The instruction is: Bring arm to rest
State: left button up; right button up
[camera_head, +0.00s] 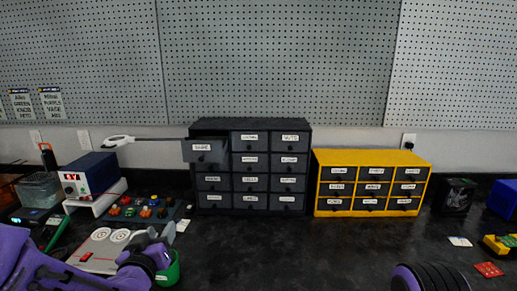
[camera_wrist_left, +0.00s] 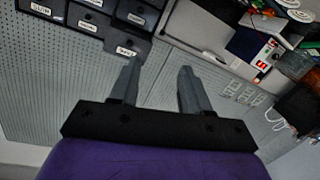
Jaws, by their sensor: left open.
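My left gripper (camera_wrist_left: 160,78) shows in the left wrist view with its two grey fingers apart and nothing between them. A dark drawer with a white label (camera_wrist_left: 127,50) appears just beyond one fingertip; I cannot tell whether they touch. In the head view my purple left arm (camera_head: 35,265) comes in at the lower left, and its fingers are not clear there. At the lower right, part of my right arm (camera_head: 430,278) shows, without its gripper.
The black drawer cabinet (camera_head: 251,210) has its top left drawer (camera_head: 204,151) pulled out. A yellow drawer cabinet (camera_head: 318,185) stands to its right. Electronics (camera_head: 90,175), a button board (camera_head: 145,208) and a green cup (camera_head: 170,272) crowd the left. The dark counter's middle (camera_head: 300,250) is clear.

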pick_arm(q)
jog(key=s+a+f+n+g+y, duration=0.1)
jog(key=s+a+f+g, duration=0.1)
jog(key=s+f, duration=0.5)
jog(key=s+a+f+n+g, duration=0.1)
jog(key=s+f+g, duration=0.15)
jog(key=f, duration=0.85)
jog(key=s+a+f+n+g+y, duration=0.1)
jog(key=s+a+f+g, duration=0.15)
jog(key=s+f, duration=0.45)
jog(key=s+a+f+g, duration=0.1)
jog(key=s+f+g, duration=0.5)
jog(key=s+f, duration=0.8)
jog(key=s, duration=0.4)
jog(key=shift+f, duration=0.15)
